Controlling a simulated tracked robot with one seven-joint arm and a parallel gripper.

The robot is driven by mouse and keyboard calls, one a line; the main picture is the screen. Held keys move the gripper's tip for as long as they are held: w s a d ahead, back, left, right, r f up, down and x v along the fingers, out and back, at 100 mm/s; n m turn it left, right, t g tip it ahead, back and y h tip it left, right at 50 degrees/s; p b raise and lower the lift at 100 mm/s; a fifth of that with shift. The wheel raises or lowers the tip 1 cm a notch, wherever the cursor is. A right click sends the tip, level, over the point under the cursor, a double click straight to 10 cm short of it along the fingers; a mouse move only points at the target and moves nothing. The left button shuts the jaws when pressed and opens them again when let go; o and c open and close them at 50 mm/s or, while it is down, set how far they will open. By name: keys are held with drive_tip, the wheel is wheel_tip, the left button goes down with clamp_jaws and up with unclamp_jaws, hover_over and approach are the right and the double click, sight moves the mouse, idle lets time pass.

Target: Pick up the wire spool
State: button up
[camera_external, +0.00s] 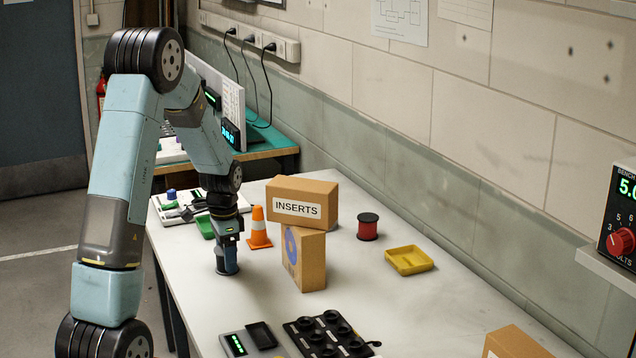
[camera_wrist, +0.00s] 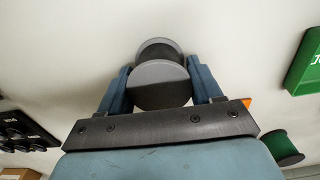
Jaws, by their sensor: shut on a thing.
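A spool with grey flanges and a dark winding (camera_wrist: 160,72) sits between the two blue fingers of my gripper (camera_wrist: 160,88) in the wrist view. The fingers are shut on its sides. In the external view my gripper (camera_external: 227,258) points down at the left part of the white table, with the dark spool (camera_external: 227,270) at its tip, at or close to the tabletop. A red spool with black flanges (camera_external: 367,227) stands apart at the back. A green spool (camera_wrist: 283,148) shows at the lower right in the wrist view.
An orange cone (camera_external: 258,228) and two stacked cardboard boxes, the upper labelled INSERTS (camera_external: 302,201), stand close right of my gripper. A yellow tray (camera_external: 409,260), a black holder (camera_external: 325,335), a scale (camera_external: 238,345) and a green bin (camera_external: 206,228) are also on the table (camera_external: 440,310).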

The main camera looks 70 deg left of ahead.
drive_tip(key=shift+c, duration=1)
